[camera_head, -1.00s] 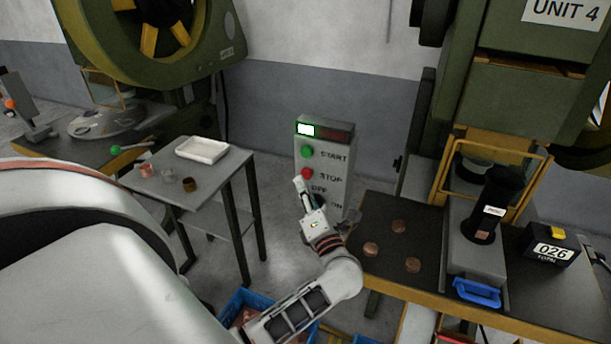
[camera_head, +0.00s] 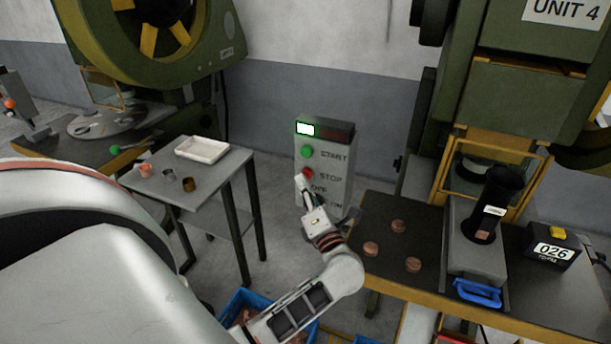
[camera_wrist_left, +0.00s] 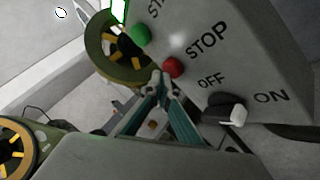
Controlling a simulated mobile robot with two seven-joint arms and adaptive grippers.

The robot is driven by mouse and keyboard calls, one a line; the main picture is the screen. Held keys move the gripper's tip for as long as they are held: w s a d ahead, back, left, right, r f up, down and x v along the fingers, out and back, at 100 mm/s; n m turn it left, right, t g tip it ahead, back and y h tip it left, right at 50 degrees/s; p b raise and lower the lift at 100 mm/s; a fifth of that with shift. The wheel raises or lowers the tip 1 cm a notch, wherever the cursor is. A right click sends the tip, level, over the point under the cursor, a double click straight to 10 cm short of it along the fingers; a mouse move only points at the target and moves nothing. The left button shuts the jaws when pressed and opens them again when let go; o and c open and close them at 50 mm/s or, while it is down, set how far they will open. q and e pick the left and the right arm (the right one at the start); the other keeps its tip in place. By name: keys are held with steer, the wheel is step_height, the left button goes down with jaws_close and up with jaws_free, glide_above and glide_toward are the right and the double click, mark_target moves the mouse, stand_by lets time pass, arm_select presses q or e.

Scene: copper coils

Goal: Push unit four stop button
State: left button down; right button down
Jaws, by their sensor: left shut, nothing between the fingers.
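The control box (camera_head: 341,157) stands beside the Unit 4 press, with a green start button (camera_head: 306,152), a red stop button (camera_head: 308,173) and an off/on switch below. Its left indicator (camera_head: 306,129) glows green-white and the right one is dark. My left gripper (camera_head: 300,181) is shut and empty, its tips just below and left of the stop button. In the left wrist view the fingertips (camera_wrist_left: 159,77) are right beside the red stop button (camera_wrist_left: 173,68); I cannot tell whether they touch it. The black switch (camera_wrist_left: 225,107) also shows there. My right gripper is out of view.
The Unit 4 press (camera_head: 530,90) stands at the right. Its dark table (camera_head: 376,222) holds several copper pieces, a black cylinder (camera_head: 494,205) and a counter reading 026 (camera_head: 541,250). A grey side table (camera_head: 215,182) with a white tray (camera_head: 202,149) stands left of the box. Blue bins lie below.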

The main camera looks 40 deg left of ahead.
arm_select(q)
steer(key=shift+w+a, duration=0.15)
steer(key=shift+w, duration=0.3)
stand_by(0.8)
steer(key=shift+s, duration=0.15)
steer(key=shift+s+d, duration=0.3)
steer(key=shift+s, duration=0.45)
steer(key=shift+p, duration=0.3)
steer(key=s, duration=0.1)
steer(key=s+d+p, duration=0.1)
steer(key=s, duration=0.2)
steer(key=shift+s+d+p, duration=0.25)
steer(key=shift+s+p, duration=0.1)
steer(key=shift+s, duration=0.05)
stand_by(0.6)
